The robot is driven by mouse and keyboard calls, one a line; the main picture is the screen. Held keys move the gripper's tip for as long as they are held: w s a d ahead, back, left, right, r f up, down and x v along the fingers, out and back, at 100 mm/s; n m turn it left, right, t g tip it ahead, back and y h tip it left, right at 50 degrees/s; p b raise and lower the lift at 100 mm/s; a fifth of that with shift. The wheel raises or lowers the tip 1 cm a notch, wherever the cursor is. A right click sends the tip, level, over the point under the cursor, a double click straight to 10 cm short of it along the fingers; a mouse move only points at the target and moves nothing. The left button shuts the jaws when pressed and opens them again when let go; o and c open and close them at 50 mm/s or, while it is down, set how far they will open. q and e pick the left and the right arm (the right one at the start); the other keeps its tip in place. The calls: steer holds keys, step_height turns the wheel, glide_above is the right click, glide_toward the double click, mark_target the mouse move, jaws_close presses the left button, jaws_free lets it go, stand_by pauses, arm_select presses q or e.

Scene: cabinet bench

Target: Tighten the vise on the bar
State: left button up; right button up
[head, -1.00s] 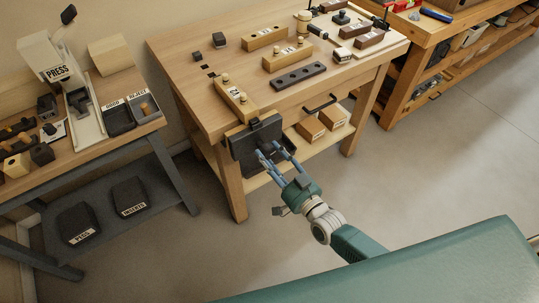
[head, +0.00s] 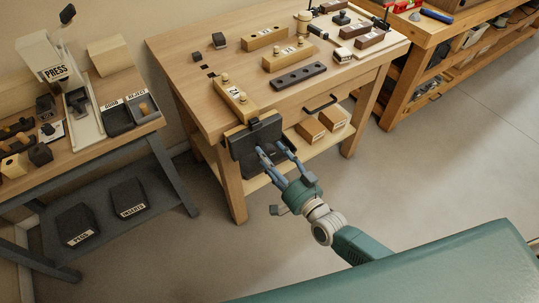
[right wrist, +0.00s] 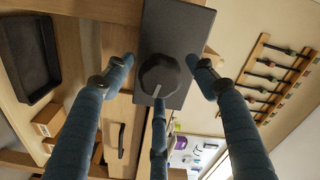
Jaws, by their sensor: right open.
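The vise (head: 243,148) is a dark plate on the front left end of the wooden bench. Its round dark knob (right wrist: 158,76), with a pale line, shows in the right wrist view. My right gripper (head: 271,150) is open in front of the vise. In the right wrist view its blue fingers (right wrist: 160,80) spread left, right and below the knob, with gaps at the sides; I cannot tell whether the lower finger touches it. A wooden piece with two pegs (head: 236,101) lies on the bench behind the vise; I cannot tell whether it is the bar. My left gripper is not in view.
The bench top (head: 220,85) holds wooden blocks and a dark strip with holes (head: 298,76). A drawer handle (head: 320,103) and boxes (head: 311,129) are right of the vise. A side table with a press (head: 58,72) stands left. Open floor (head: 420,170) lies right.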

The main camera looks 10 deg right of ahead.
steer(key=p+v, duration=0.2)
steer(key=v, duration=0.5)
stand_by(0.4)
steer(key=shift+r, duration=0.1)
